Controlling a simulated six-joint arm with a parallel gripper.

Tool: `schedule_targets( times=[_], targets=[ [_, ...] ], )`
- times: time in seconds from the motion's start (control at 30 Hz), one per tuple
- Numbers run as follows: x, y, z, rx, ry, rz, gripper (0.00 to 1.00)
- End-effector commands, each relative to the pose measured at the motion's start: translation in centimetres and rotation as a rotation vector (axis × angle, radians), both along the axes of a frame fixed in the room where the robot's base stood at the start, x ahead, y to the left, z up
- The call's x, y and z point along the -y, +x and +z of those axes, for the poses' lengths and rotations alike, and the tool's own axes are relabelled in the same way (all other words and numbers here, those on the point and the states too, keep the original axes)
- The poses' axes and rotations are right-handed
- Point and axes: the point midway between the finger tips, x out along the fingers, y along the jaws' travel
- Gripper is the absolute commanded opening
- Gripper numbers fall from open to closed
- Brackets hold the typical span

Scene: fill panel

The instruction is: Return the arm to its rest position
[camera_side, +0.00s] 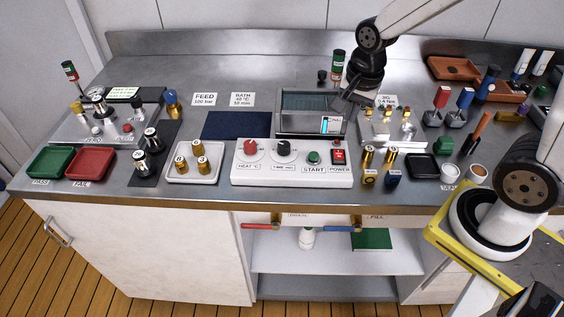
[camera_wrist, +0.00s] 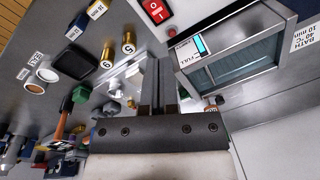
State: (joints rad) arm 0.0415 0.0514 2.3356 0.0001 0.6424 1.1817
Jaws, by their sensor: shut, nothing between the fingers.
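My gripper (camera_side: 347,103) is above the right end of the bath tank (camera_side: 285,124), at the back middle of the steel bench. In the wrist view my gripper (camera_wrist: 159,62) has its two fingers together with nothing between them. The tank, with its small blue display, is at the upper right of the wrist view (camera_wrist: 240,55). My arm reaches in from the upper right of the side view. I cannot tell whether the fingertips touch the tank rim.
The control panel (camera_side: 290,163) with knobs and a red power switch stands in front of the tank. A jig plate (camera_side: 392,139) with brass parts is just right of my gripper. Green (camera_side: 49,163) and red (camera_side: 90,164) trays lie at the left. Bare bench lies behind the tank.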

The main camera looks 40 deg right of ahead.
Motion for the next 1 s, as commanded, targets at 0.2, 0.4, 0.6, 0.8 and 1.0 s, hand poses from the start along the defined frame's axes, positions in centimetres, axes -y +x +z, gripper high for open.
schedule_targets(
  times=[0.2,0.4,0.6,0.8,1.0],
  targets=[
    [-0.4,-1.0,-1.1,0.029,-0.041,0.323,0.00],
    [-0.8,-2.0,-2.0,0.055,-0.087,0.616,0.00],
    [-1.1,-2.9,-2.8,0.080,-0.141,0.904,0.00],
    [-1.3,-3.6,-3.3,0.096,-0.185,1.119,0.00],
    [-1.3,-3.9,-3.5,0.101,-0.205,1.204,0.00]
  ],
)
